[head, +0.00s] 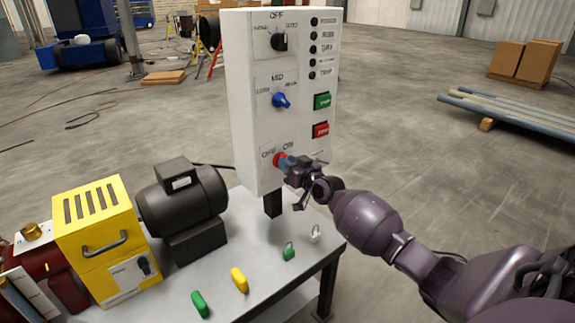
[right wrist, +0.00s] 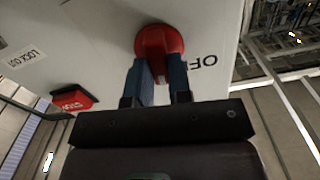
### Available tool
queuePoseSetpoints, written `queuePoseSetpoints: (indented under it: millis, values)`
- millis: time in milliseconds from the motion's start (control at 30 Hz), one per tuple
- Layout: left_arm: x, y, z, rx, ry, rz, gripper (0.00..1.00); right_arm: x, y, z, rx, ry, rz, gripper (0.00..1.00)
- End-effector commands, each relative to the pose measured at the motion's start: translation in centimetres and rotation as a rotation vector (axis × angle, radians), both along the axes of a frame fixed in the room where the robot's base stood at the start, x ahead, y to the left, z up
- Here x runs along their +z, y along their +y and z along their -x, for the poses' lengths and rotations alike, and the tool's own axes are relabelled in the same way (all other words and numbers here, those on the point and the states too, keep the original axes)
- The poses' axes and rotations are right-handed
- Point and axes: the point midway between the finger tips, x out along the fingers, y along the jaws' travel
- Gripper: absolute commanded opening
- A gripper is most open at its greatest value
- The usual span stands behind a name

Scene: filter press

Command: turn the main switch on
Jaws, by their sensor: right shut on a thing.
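The main switch is a red rotary knob (head: 280,159) low on the front of the white control box (head: 245,110), between the OFF and ON labels. In the right wrist view the red knob (right wrist: 159,40) sits between the two blue fingers of my right gripper (right wrist: 162,75). My right gripper (head: 288,163) is shut on the knob, and its fingers hide part of it. The knob's exact pointing direction cannot be told. My left gripper is in neither view.
The box has a black selector (head: 279,41), a blue selector (head: 281,101), a green button (head: 322,101) and a red button (head: 321,130). The grey table (head: 262,255) holds a dark motor (head: 183,200), a yellow housing (head: 85,245) and several small padlocks and tags.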

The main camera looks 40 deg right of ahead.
Motion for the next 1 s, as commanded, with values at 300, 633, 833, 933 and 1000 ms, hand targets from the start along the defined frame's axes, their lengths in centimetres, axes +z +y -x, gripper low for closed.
queuePoseSetpoints:
  millis: [300,633,833,933,1000]
  values:
    - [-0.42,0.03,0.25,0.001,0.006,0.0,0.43,-0.14,-0.17,0.0,-0.001,0.023,-0.296,0.0]
    - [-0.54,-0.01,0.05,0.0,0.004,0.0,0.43,-0.23,-0.26,-0.01,-0.001,0.044,-0.537,0.0]
    - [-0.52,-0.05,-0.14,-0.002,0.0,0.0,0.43,-0.25,-0.29,-0.01,-0.001,0.05,-0.625,0.0]
    - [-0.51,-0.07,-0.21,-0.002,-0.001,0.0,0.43,-0.25,-0.3,-0.01,0.0,0.052,-0.651,0.0]
    - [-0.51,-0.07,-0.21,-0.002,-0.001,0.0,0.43,-0.26,-0.3,0.0,0.0,0.053,-0.661,0.0]
